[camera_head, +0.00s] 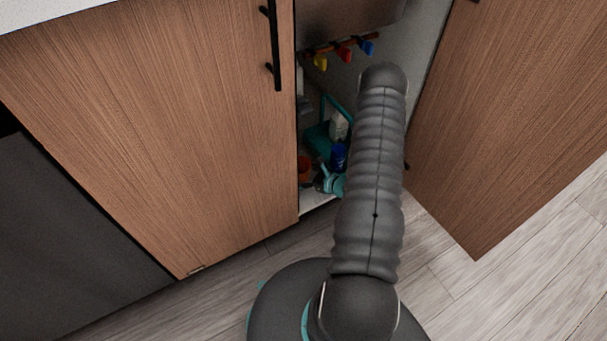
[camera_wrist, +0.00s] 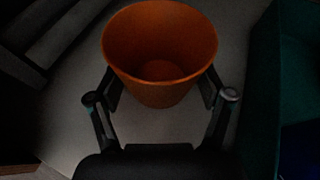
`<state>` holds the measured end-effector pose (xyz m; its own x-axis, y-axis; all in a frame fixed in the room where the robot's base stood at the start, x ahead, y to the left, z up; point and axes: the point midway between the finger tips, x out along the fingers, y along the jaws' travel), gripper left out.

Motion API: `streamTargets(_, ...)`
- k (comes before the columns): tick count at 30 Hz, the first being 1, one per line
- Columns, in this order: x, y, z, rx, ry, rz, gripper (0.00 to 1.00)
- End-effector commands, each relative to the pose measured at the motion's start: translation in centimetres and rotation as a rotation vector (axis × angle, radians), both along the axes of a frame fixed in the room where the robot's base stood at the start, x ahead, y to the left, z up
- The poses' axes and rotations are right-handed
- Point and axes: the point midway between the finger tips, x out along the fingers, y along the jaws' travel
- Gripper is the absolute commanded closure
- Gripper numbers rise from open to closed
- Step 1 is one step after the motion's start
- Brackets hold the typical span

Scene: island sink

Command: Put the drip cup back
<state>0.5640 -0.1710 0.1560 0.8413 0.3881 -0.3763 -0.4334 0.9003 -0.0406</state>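The drip cup (camera_wrist: 160,92) is an orange, tapered, open-topped cup, seen in the wrist view with its mouth toward the camera. My gripper (camera_wrist: 160,83) has one finger on each side of it, and the finger pads meet its walls. The cup's bottom is low in the picture, and I cannot tell whether it touches the pale surface around it. In the head view, an orange cup (camera_head: 304,168) shows low at the left side of the open cabinet. My gripper is mostly hidden there behind my arm.
The open cabinet door (camera_head: 510,120) stands at the right and the closed door (camera_head: 160,130) at the left. Inside are a teal caddy (camera_head: 318,137), a blue bottle (camera_head: 339,157) and a white bottle (camera_head: 339,125). Coloured valves (camera_head: 343,54) hang above. The cabinet floor is crowded.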

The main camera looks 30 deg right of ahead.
Motion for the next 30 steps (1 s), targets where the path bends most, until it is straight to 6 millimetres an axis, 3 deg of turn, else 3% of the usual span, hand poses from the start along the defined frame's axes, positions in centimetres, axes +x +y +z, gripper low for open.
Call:
streamTargets(14, 0.0, 0.0, 0.5, 0.000, 0.000, 0.000, 0.00)
streamTargets(30, 0.0, 0.0, 7.1, 0.000, 0.000, 0.000, 0.00)
